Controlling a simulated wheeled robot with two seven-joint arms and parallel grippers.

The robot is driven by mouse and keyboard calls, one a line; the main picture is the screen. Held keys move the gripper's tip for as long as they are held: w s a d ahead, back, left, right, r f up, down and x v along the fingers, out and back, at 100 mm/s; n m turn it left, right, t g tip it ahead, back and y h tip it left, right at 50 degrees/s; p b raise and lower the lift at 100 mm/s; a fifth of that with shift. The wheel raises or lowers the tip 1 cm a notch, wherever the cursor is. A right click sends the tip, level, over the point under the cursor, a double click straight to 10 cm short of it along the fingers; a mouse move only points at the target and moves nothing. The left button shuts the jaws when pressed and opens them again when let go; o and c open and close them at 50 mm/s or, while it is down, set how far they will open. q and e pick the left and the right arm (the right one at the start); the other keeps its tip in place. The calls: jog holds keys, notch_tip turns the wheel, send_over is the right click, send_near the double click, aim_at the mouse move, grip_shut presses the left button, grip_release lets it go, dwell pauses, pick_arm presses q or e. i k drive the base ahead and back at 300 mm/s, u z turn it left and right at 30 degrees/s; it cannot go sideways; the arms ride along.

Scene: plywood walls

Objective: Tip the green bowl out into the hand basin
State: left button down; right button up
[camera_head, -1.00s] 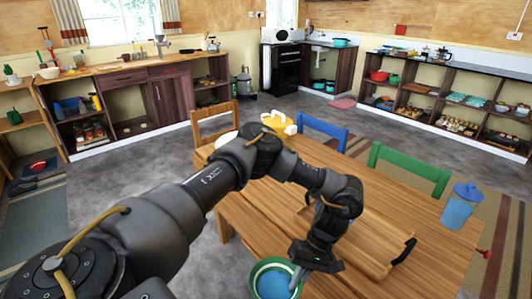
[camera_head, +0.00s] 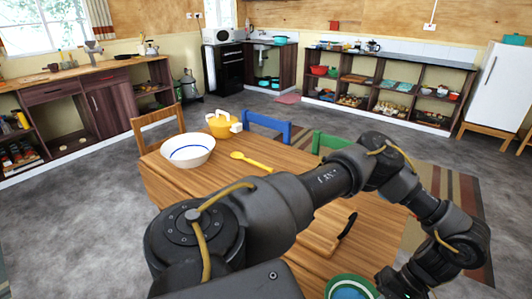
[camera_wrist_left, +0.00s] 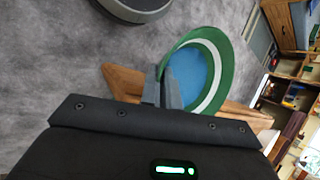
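The green bowl (camera_head: 331,286) is at the bottom edge of the head view, partly cut off, with a blue inside. I cannot tell whether the blue is liquid. My left gripper (camera_head: 384,286) is at its right side. In the left wrist view, the fingers of my left gripper (camera_wrist_left: 164,92) are closed on the rim of the green bowl (camera_wrist_left: 226,50), which shows a white band and blue middle. Floor shows around the bowl there. My right gripper is not in view. A small tap (camera_head: 262,34) stands at the back corner counter; I cannot make out a basin there.
Grey floor (camera_head: 95,190) is clear at left. A white fridge (camera_head: 500,88) stands right.

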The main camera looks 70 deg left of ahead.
aim_at(191, 151)
jog(key=z, duration=1.55)
jog(key=k, duration=2.3)
jog(key=u, duration=1.95)
